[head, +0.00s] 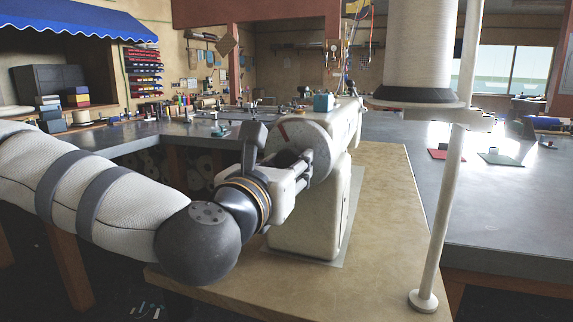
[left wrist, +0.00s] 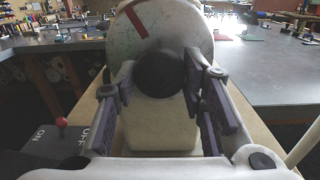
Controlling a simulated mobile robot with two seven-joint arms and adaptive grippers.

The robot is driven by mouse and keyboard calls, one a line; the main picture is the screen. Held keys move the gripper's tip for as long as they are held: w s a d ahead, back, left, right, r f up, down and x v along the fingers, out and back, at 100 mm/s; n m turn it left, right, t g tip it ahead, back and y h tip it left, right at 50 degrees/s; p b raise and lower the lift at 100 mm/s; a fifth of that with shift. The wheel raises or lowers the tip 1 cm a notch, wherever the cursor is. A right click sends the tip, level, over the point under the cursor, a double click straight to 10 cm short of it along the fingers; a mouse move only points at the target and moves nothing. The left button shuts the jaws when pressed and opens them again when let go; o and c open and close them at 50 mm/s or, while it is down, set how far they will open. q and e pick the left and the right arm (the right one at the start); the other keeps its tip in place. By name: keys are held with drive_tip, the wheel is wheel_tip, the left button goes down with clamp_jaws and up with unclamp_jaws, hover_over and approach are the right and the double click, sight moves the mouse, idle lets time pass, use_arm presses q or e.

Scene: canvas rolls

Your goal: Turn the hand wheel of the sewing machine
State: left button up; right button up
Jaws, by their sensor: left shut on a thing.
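The white sewing machine (head: 310,215) stands on a tan tabletop in the head view. Its pale round hand wheel (head: 322,142) with a red mark faces my left arm. The wheel (left wrist: 180,30) fills the top middle of the left wrist view, with the red mark at its upper left. A dark round knob (left wrist: 160,75) sticks out from the wheel's lower part. My left gripper (head: 301,168) is at the wheel, its two fingers on either side of the knob and shut on it. The knob is mostly hidden in the head view. My right gripper is not in view.
A large white thread cone (head: 420,45) on a stand with a pale upright rod (head: 440,220) is right of the machine. A switch box (left wrist: 60,145) marked ON and OFF, with a red-tipped lever, sits lower left in the wrist view. Grey worktables (head: 490,215) lie behind and right.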

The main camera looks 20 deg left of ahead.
use_arm(q)
drive_tip(key=shift+s+r+m+p, duration=0.1)
drive_tip(key=shift+r+m+p, duration=0.2)
drive_tip(key=shift+m+p, duration=0.6)
drive_tip(key=shift+m, duration=1.1)
drive_tip(key=m, duration=0.2)
drive_tip(key=shift+a+f+m, duration=0.1)
drive_tip(key=shift+f+m, duration=0.1)
drive_tip(key=shift+m, duration=0.2)
drive_tip(key=m, duration=1.4)
drive_tip(key=shift+r, duration=0.1)
drive_tip(key=m, duration=0.5)
drive_tip(key=shift+r, duration=0.1)
drive_tip(key=shift+m, duration=1.8)
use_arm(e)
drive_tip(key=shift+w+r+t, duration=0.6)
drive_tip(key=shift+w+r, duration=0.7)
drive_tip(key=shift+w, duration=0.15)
use_arm(q)
drive_tip(key=shift+r, duration=0.1)
